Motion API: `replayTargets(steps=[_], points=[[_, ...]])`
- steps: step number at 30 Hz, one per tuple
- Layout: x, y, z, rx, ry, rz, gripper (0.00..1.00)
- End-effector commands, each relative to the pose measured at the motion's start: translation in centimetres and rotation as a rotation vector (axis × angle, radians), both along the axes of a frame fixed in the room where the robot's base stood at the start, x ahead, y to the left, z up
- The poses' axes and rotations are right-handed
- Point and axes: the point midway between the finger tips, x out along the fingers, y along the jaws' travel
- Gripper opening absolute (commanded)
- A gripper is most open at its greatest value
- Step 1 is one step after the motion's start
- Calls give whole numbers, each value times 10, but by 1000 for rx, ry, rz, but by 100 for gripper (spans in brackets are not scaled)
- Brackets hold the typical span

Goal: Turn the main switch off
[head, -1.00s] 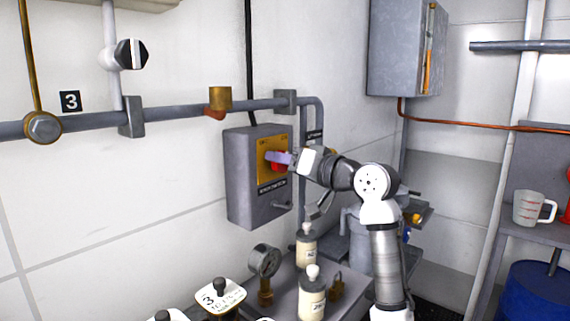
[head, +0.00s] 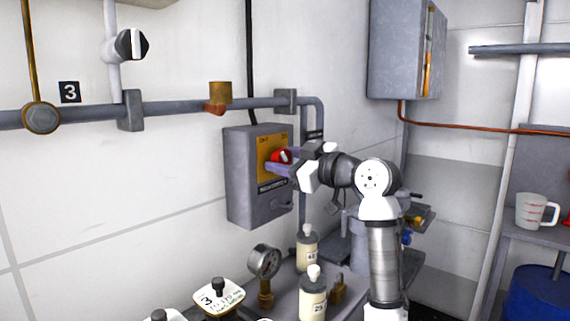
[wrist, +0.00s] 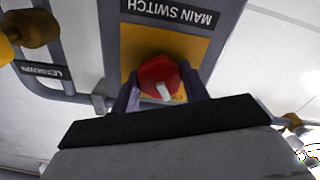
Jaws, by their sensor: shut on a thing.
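The main switch is a grey wall box (head: 240,190) with a yellow plate (head: 264,146) and a red round knob (head: 284,155). The wrist view shows the knob (wrist: 156,72) with a white pointer mark at its lower edge, and the upside-down label MAIN SWITCH (wrist: 178,12). My gripper (head: 277,165) has purple fingers, one on each side of the knob, shut on it. In the wrist view the fingers partly cover the yellow plate. The small markings on the plate are mostly unreadable.
Grey pipe (head: 180,107) runs along the wall left of the box. Below stand a pressure gauge (head: 264,261) and cream bottles (head: 313,297). A grey cabinet (head: 395,50) hangs at upper right.

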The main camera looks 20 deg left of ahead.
Motion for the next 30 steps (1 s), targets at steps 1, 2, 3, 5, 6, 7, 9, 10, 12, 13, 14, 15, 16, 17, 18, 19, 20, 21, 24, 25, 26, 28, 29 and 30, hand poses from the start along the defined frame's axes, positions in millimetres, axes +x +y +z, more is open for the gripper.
replayTargets(steps=[1,2,3,5,6,7,9,10,12,13,14,15,16,17,18,19,20,21,24,25,26,28,29,30], points=[[0,0,-1,-10,-28,-1,22],[0,0,-1,-16,-45,-1,22],[0,0,-1,-24,-67,-1,22],[0,0,0,-34,-95,-1,22],[0,0,0,-41,-113,-1,22],[0,0,0,-45,-123,0,22],[0,0,0,-53,-147,0,22],[0,0,0,-56,-154,0,22],[0,0,0,-62,-170,0,22],[0,0,0,-64,-175,0,22],[0,0,0,-65,-179,0,22],[0,0,0,-66,-182,0,22],[0,0,0,-67,-185,0,22],[0,0,0,-68,-187,0,22],[0,0,0,-69,-190,0,22],[0,0,0,-69,-191,0,22],[0,0,0,-70,-192,0,22],[0,0,0,-70,-192,0,22],[0,0,0,-70,-193,0,22],[0,0,0,-70,-193,0,22],[0,0,0,-70,-192,0,22],[0,0,0,-70,-192,0,22],[0,0,0,-70,-192,0,46],[0,0,0,-70,-192,0,51]])
